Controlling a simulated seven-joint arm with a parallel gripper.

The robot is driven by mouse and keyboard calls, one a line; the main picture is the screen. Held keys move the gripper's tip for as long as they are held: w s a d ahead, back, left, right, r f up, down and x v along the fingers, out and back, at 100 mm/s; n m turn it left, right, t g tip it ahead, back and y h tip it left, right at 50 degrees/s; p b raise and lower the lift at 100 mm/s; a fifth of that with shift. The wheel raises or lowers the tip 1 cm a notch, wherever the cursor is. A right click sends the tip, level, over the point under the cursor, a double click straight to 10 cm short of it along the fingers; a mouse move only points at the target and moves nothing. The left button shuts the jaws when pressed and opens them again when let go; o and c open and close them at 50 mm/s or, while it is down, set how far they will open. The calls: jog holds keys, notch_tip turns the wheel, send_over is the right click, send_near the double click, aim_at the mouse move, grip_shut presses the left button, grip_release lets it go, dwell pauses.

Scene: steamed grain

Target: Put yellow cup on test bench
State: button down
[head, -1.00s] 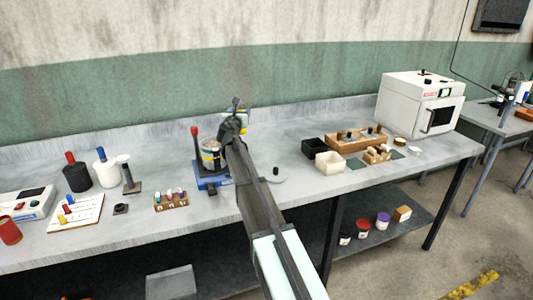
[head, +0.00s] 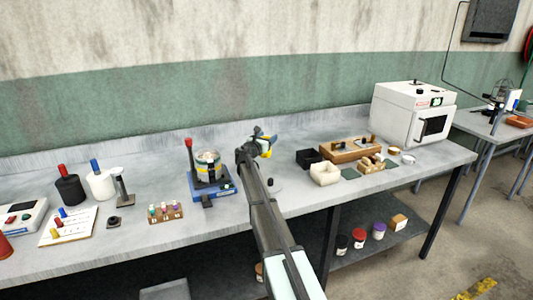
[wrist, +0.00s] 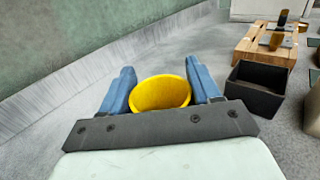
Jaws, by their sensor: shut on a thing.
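The yellow cup (wrist: 160,93) sits between the two blue fingers of my gripper (wrist: 161,85) in the wrist view, with its open rim facing the camera. My gripper is shut on it. In the head view my gripper (head: 262,141) is above the back of the grey test bench (head: 345,190), and only a bit of yellow shows at its end. The cup's base is hidden, so I cannot tell whether it touches the bench.
A blue-based device (head: 210,190) with a pot stands left of my arm. A black bin (head: 307,158), a cream bin (head: 325,174) and a wooden rack (head: 345,152) stand to the right. A white oven (head: 412,115) is at the far right. Bare bench lies around my gripper.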

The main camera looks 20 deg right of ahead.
jog(key=shift+f, duration=2.75)
jog(key=shift+f, duration=0.15)
jog(key=shift+c, duration=1.2)
grip_release()
jog(key=shift+s+a, duration=0.2)
jog(key=shift+a, duration=0.05)
jog(key=v, duration=1.1)
jog(key=shift+s+a, duration=0.15)
